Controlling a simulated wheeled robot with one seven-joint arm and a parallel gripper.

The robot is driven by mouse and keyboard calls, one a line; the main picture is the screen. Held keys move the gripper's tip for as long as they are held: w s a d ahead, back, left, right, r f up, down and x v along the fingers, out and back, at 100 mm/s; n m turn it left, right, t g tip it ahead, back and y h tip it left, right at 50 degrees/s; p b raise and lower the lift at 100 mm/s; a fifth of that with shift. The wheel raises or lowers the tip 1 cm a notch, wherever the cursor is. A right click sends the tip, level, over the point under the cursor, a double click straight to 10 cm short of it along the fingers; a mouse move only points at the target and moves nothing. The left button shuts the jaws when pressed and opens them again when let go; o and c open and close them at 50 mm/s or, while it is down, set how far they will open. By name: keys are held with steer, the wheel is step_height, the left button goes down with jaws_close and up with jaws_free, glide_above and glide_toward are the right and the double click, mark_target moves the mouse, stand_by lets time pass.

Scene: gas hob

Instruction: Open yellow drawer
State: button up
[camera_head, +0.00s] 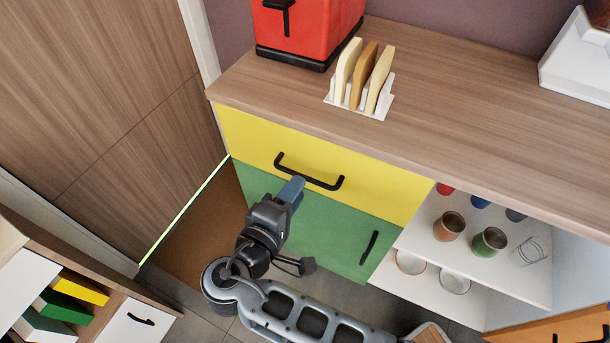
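The yellow drawer (375,184) is a wide front just under the wooden countertop and looks shut, roughly flush with the cabinet. Its black bar handle (322,183) runs across the middle of the front. My gripper (292,188) is in front of the cabinet, with its blue-grey fingertips at the lower edge of the handle in the picture. I cannot tell whether they touch the handle or are around it. The gap between the fingers does not show from this angle.
Below is a green door (325,222) with a black handle (369,247). Open shelves (520,285) with cups stand to the right. On the countertop (450,125) are a red toaster (310,30) and a toast rack (383,104). A low cabinet (115,325) stands at lower left.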

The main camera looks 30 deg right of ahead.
mark_target(305, 176)
steer(key=shift+x, duration=2.65)
steer(key=shift+c, duration=0.4)
jaws_close()
